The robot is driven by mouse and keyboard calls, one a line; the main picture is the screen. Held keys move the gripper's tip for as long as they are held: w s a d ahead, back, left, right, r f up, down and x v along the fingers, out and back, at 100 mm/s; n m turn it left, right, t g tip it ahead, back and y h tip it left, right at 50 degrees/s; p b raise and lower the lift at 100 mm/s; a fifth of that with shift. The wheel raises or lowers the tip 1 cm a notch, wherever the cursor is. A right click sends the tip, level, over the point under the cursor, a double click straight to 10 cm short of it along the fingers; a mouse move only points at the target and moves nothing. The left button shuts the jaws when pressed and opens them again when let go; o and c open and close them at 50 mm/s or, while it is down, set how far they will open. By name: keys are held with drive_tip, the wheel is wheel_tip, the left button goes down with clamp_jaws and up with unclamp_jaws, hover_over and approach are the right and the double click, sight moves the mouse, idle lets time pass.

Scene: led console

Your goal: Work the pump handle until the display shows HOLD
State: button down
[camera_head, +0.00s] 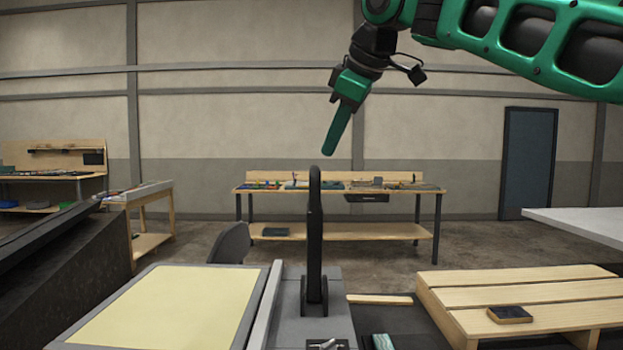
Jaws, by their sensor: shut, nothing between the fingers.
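The pump handle (315,230) is a black lever standing upright on a grey base (285,328) in the middle of the camera_head view. My gripper (328,152) is green and hangs from above, its tip pointing down just above and slightly right of the handle's top. Its fingers are together and hold nothing. Whether the tip touches the handle is hard to tell; a small gap seems to show. No display with readable text is in view.
A pale yellow panel (165,308) in a grey frame lies left of the handle. A wooden slatted pallet (530,305) with a small dark block (509,314) is at the right. A workbench (335,230) stands behind. The air around the handle looks clear.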

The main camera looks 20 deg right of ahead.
drive_tip(key=shift+a, duration=0.15)
drive_tip(key=w+f, duration=0.7)
drive_tip(key=w, duration=0.2)
drive_tip(key=shift+w+d+f, duration=0.25)
drive_tip(key=shift+w+f, duration=0.05)
drive_tip(key=shift+w, duration=0.05)
